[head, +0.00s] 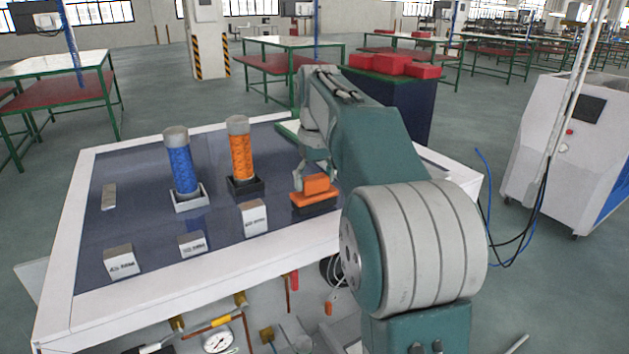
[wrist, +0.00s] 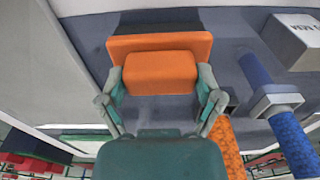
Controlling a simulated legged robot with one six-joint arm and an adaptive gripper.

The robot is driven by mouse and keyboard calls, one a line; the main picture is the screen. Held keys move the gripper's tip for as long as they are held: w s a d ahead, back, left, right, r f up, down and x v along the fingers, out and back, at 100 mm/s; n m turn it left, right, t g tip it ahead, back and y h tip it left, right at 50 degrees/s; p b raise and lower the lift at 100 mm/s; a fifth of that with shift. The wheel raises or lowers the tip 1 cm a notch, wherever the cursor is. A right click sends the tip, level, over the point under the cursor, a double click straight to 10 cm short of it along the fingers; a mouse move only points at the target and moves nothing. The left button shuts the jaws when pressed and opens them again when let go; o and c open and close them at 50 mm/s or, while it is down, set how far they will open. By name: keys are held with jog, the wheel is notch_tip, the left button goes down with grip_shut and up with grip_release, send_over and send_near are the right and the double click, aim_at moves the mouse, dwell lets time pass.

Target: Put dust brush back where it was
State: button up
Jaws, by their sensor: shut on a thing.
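The dust brush (head: 316,186) has an orange two-step body with a dark bristle base. It is at the right part of the dark blue tabletop (head: 215,225), bristles down and roughly level. It also shows in the wrist view (wrist: 158,72), between the two fingers. My gripper (wrist: 160,84) is shut on the brush's raised orange block, one finger at each side. In the head view, my gripper (head: 316,172) comes down on the brush from behind it. The bristles look at or very near the tabletop; I cannot tell whether they touch.
A blue cylinder (head: 181,165) and an orange cylinder (head: 241,157) stand in square holders left of the brush. Several pale labelled blocks, one of them just left of the brush (head: 255,219), sit along the front. A white raised rim (head: 75,235) borders the tabletop.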

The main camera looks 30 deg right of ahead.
aim_at(317, 179)
jog(key=shift+f, duration=0.2)
jog(key=o, duration=1)
jog(key=shift+r, duration=0.1)
jog(key=r, duration=1.2)
jog(key=shift+s, duration=0.4)
jog(key=shift+s, duration=0.1)
